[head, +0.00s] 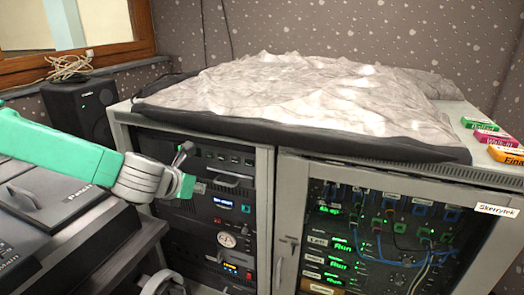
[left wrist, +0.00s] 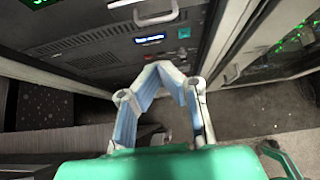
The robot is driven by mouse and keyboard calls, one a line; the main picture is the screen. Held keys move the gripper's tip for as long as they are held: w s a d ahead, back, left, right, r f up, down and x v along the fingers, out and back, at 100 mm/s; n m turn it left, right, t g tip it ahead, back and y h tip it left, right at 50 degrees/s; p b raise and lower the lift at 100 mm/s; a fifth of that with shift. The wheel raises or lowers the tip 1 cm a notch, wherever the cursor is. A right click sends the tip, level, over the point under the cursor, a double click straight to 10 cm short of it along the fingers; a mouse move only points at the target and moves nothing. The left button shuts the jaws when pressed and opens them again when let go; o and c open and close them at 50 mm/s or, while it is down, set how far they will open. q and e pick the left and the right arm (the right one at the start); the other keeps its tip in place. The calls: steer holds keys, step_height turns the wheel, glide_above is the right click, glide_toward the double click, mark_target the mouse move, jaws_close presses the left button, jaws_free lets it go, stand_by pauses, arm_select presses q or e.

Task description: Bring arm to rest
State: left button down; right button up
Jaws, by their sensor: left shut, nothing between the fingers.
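My left arm (head: 60,148) comes in from the left, green with a grey wrist joint. It is held out in front of the left rack cabinet (head: 265,215). My left gripper (head: 199,187) is small and partly hidden in the head view. In the left wrist view the fingers of the left gripper (left wrist: 168,70) bend inward and meet at the tips, with nothing between them. They point towards the dark rack panels (left wrist: 100,45), and I cannot tell the exact gap. My right gripper is not clearly seen in either view.
A second rack (head: 370,240) with green lights and blue cables stands at right. A grey rocky relief model (head: 300,90) lies on top, near coloured labelled boxes (head: 488,137). A black speaker (head: 78,108) and dark console (head: 60,215) are at left. Bare floor (left wrist: 250,125) shows below.

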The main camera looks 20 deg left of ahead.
arm_select(q)
steer(key=s+d+f+m+g, duration=0.2)
steer(key=s+d+f+m, duration=0.2)
steer(key=s+f+m, duration=0.45)
steer(key=s+d+f+m+g, duration=0.3)
steer(key=s+d+f+m, duration=0.1)
steer(key=s+f+m, duration=0.5)
steer(key=s+a+f+m+g, duration=0.2)
steer(key=s+f+m, duration=0.2)
steer(key=s+m, duration=0.5)
steer(key=s+a+f+m+g, duration=0.2)
steer(key=s+f+m, duration=0.2)
steer(key=s+m, duration=0.5)
steer(key=shift+s+a+g+y, duration=0.15)
steer(key=shift+a+g+y, duration=0.15)
steer(key=shift+y, duration=0.1)
steer(key=shift+d, duration=0.15)
